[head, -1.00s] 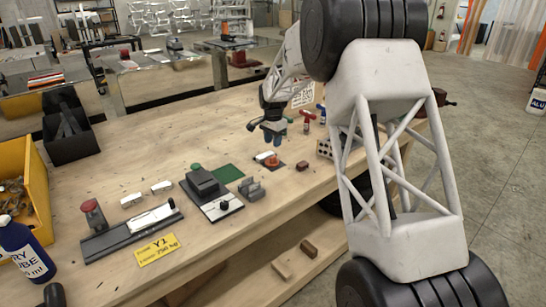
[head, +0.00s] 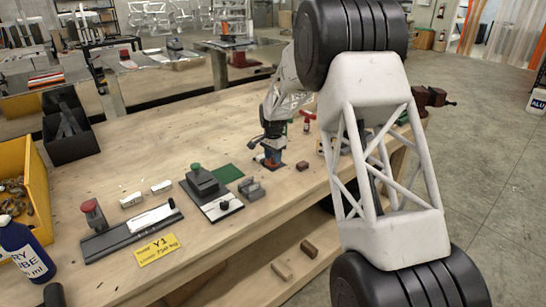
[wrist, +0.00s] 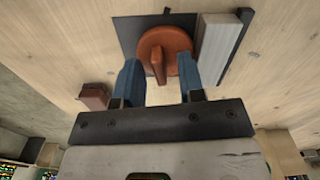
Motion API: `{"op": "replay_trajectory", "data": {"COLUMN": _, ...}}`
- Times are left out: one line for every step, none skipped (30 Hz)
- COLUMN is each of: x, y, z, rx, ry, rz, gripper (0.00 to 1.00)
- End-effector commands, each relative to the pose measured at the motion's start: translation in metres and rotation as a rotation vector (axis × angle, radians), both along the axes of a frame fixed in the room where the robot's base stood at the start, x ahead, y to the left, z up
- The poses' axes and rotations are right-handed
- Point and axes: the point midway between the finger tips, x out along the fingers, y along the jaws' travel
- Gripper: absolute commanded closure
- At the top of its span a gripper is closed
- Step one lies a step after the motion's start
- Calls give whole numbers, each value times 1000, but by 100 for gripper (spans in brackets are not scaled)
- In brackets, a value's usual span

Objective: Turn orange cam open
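The orange cam (wrist: 165,48) is a round disc with a raised rib across it, on a dark square plate (wrist: 127,32). In the wrist view it sits between and just beyond the two blue fingers of my gripper (wrist: 160,80). The fingers are open, one on each side of the cam's near part, and I cannot tell whether they touch it. In the head view my gripper (head: 272,160) is down at the dark plate, pointing downwards, and it mostly hides the cam.
A pale block with a dark strip (wrist: 218,48) lies close right of the cam in the wrist view. A small red-brown block (wrist: 94,97) lies to the left. In the head view a grey bracket (head: 251,190) and a green mat (head: 227,173) are nearby on the wooden bench.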

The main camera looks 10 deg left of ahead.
Motion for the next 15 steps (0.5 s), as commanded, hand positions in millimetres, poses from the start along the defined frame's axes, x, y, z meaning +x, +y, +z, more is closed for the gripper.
{"op": "replay_trajectory", "data": {"x": 0, "y": 0, "z": 0, "rx": 0, "ry": 0, "rz": 0, "gripper": 64}}
{"op": "replay_trajectory", "data": {"x": 0, "y": 0, "z": 0, "rx": 0, "ry": 0, "rz": 0, "gripper": 64}}
{"op": "replay_trajectory", "data": {"x": 0, "y": 0, "z": 0, "rx": 0, "ry": 0, "rz": 0, "gripper": 64}}
{"op": "replay_trajectory", "data": {"x": 0, "y": 0, "z": 0, "rx": 0, "ry": 0, "rz": 0, "gripper": 68}}
{"op": "replay_trajectory", "data": {"x": 0, "y": 0, "z": 0, "rx": 0, "ry": 0, "rz": 0, "gripper": 73}}
{"op": "replay_trajectory", "data": {"x": 0, "y": 0, "z": 0, "rx": 0, "ry": 0, "rz": 0, "gripper": 79}}
{"op": "replay_trajectory", "data": {"x": 0, "y": 0, "z": 0, "rx": 0, "ry": 0, "rz": 0, "gripper": 84}}
{"op": "replay_trajectory", "data": {"x": 0, "y": 0, "z": 0, "rx": 0, "ry": 0, "rz": 0, "gripper": 88}}
{"op": "replay_trajectory", "data": {"x": 0, "y": 0, "z": 0, "rx": 0, "ry": 0, "rz": 0, "gripper": 94}}
{"op": "replay_trajectory", "data": {"x": 0, "y": 0, "z": 0, "rx": 0, "ry": 0, "rz": 0, "gripper": 99}}
{"op": "replay_trajectory", "data": {"x": 0, "y": 0, "z": 0, "rx": 0, "ry": 0, "rz": 0, "gripper": 100}}
{"op": "replay_trajectory", "data": {"x": 0, "y": 0, "z": 0, "rx": 0, "ry": 0, "rz": 0, "gripper": 100}}
{"op": "replay_trajectory", "data": {"x": 0, "y": 0, "z": 0, "rx": 0, "ry": 0, "rz": 0, "gripper": 100}}
{"op": "replay_trajectory", "data": {"x": 0, "y": 0, "z": 0, "rx": 0, "ry": 0, "rz": 0, "gripper": 100}}
{"op": "replay_trajectory", "data": {"x": 0, "y": 0, "z": 0, "rx": 0, "ry": 0, "rz": 1, "gripper": 100}}
